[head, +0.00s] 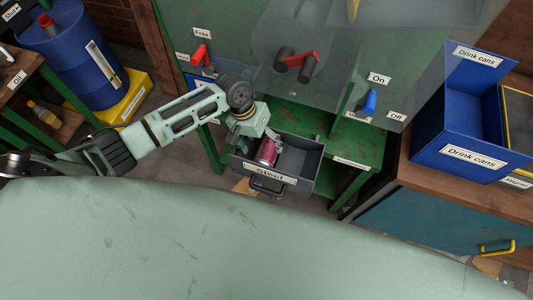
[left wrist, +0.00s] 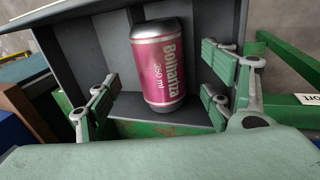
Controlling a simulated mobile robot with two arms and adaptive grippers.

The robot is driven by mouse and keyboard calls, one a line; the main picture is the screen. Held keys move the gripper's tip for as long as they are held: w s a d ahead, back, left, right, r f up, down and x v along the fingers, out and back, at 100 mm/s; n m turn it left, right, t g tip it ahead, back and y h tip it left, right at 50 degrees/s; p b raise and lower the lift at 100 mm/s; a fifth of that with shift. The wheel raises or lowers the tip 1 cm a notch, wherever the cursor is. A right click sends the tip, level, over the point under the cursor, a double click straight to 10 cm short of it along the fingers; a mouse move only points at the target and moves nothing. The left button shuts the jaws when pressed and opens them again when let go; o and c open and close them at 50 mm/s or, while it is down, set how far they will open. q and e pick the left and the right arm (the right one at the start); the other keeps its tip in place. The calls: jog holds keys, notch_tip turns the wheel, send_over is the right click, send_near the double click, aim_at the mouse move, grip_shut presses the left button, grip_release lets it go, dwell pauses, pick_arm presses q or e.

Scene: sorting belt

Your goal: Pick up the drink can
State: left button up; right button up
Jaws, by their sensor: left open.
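A pink and silver drink can (head: 266,152) marked "Bolnanza 350 ml" lies in a dark grey drawer labelled "Steel" (head: 299,166). In the left wrist view the can (left wrist: 161,65) sits between the open fingers of my left gripper (left wrist: 168,93), with a gap on each side. In the head view my left gripper (head: 268,147) is at the drawer, beside the can and partly hiding it. The drawer walls (left wrist: 95,40) surround the can. My right gripper is not in view.
A blue bin labelled "Drink cans" (head: 428,148) stands on a brown cabinet at the right. The green machine has a red lever (head: 300,59) and a blue switch (head: 370,101) above the drawer. A blue barrel (head: 75,52) stands at the left.

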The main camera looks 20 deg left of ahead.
aim_at(265, 147)
pick_arm(q)
jog(key=shift+w+x, duration=0.1)
jog(key=shift+x, duration=0.8)
jog(key=shift+w+x, duration=0.15)
jog(key=shift+x, duration=0.75)
jog(key=shift+c, duration=0.5)
jog(key=c, duration=1)
